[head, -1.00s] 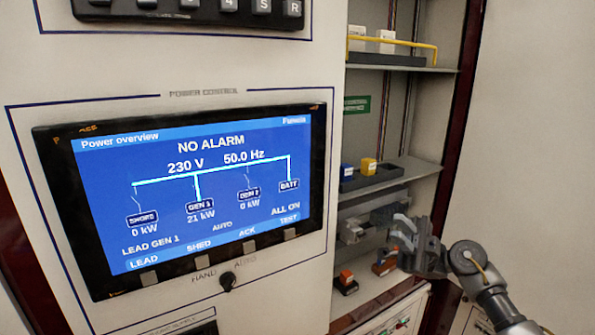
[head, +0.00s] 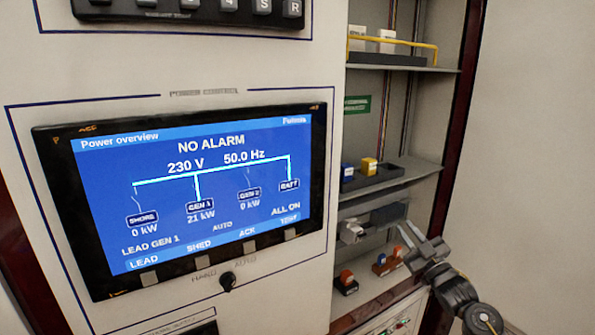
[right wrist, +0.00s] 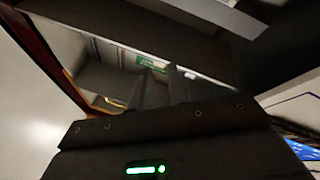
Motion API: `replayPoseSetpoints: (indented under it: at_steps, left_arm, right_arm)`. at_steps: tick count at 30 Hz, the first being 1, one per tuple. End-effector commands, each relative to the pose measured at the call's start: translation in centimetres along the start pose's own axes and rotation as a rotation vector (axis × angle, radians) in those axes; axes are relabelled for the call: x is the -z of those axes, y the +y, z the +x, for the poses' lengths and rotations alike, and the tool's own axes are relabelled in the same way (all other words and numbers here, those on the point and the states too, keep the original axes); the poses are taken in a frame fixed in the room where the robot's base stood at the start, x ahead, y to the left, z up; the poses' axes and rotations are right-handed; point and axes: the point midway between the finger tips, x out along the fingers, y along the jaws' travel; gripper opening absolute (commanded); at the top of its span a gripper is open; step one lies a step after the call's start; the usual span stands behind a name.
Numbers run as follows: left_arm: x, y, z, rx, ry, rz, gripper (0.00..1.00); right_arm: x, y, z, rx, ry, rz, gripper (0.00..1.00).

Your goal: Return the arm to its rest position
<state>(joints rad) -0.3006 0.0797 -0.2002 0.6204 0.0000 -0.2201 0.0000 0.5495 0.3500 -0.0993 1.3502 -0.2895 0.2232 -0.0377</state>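My right gripper (head: 418,242) is in front of the lower right part of the cabinet shelves in the head view. Its two fingers stand apart with nothing between them. It also shows in the right wrist view (right wrist: 165,88), where the fingers rise from the dark gripper body with a gap between them and shelf panels beyond. My right arm comes in from the bottom right. My left gripper does not show in the head view.
The power control screen (head: 200,190) fills the left panel and reads NO ALARM. Orange-topped parts (head: 346,280) sit lower down. A plain wall (head: 535,150) stands at right.

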Motion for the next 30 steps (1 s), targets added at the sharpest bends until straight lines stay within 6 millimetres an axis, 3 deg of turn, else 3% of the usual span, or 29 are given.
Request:
replayPoseSetpoints:
  at_steps: [3, 7, 9, 14, 17, 20, 24, 30]
  left_arm:
    - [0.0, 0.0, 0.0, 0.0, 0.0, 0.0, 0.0]
    - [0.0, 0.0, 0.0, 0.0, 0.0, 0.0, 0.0]
    - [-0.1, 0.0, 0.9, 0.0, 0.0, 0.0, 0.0]
    - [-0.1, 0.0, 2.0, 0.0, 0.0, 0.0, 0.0]
    - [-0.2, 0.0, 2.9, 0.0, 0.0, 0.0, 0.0]
    - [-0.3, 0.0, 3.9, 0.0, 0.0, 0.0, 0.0]
    - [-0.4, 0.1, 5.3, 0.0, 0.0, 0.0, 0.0]
    - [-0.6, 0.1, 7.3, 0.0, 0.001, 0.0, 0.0]
  right_arm:
    - [-4.3, 3.7, -0.7, -0.139, -0.226, 0.003, 0.18]
    - [-8.3, 7.3, -3.0, -0.29, -0.451, 0.038, 0.18]
    - [-11.6, 4.9, -5.0, -0.27, -0.503, 0.056, 0.18]
    - [-17.7, 0.2, -9.5, -0.229, -0.614, 0.09, 0.18]
    - [-21.9, -3.5, -13.3, -0.2, -0.698, 0.116, 0.18]
    - [-26.3, -7.7, -18.0, -0.166, -0.793, 0.145, 0.18]
    - [-31.8, -14.1, -25.9, -0.114, -0.937, 0.187, 0.18]
    - [-37.6, -23.2, -38.3, -0.036, -1.141, 0.244, 0.18]
